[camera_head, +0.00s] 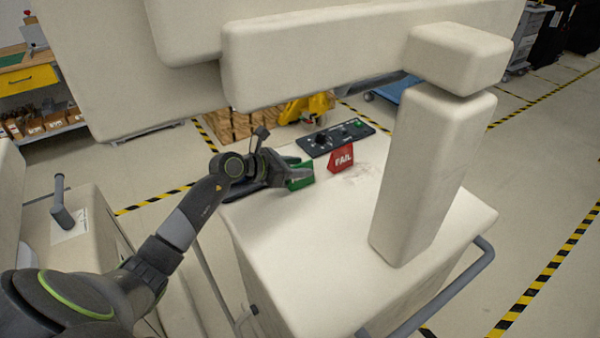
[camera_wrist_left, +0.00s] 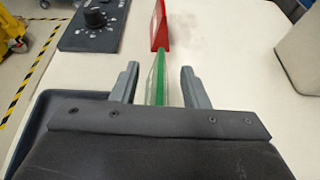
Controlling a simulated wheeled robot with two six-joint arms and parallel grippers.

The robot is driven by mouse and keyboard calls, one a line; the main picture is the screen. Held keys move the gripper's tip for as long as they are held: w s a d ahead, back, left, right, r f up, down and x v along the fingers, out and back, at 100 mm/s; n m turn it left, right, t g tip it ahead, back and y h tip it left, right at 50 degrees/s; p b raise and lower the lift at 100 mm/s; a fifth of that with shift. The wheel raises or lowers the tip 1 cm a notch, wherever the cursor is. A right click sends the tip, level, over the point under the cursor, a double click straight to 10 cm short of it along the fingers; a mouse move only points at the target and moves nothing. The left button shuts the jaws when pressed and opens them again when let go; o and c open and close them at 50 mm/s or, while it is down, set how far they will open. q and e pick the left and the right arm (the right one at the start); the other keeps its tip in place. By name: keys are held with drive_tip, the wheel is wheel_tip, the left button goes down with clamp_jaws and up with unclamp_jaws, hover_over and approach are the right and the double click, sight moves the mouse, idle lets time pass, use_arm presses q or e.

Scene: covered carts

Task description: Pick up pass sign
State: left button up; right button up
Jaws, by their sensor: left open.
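The green sign (camera_head: 300,174), whose lettering I cannot read, stands on the covered cart top (camera_head: 290,290). My left gripper (camera_head: 290,172) reaches it from the left and partly hides it. In the left wrist view the green sign (camera_wrist_left: 157,80) stands edge-on between the two open fingers of my left gripper (camera_wrist_left: 160,84), with gaps on both sides. A red sign marked FAIL (camera_head: 342,158) stands just right of the green one; it also shows beyond it in the left wrist view (camera_wrist_left: 160,27). My right gripper is not in view.
A black control panel (camera_head: 335,138) with knobs lies behind the signs. A thick covered post (camera_head: 425,180) rises on the right of the cart, with covered beams (camera_head: 320,50) above. The cart top in front of the signs is clear.

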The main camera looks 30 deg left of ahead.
use_arm(q)
drive_tip(key=shift+w+d+f, duration=0.25)
drive_tip(key=shift+w, duration=0.15)
clamp_jaws()
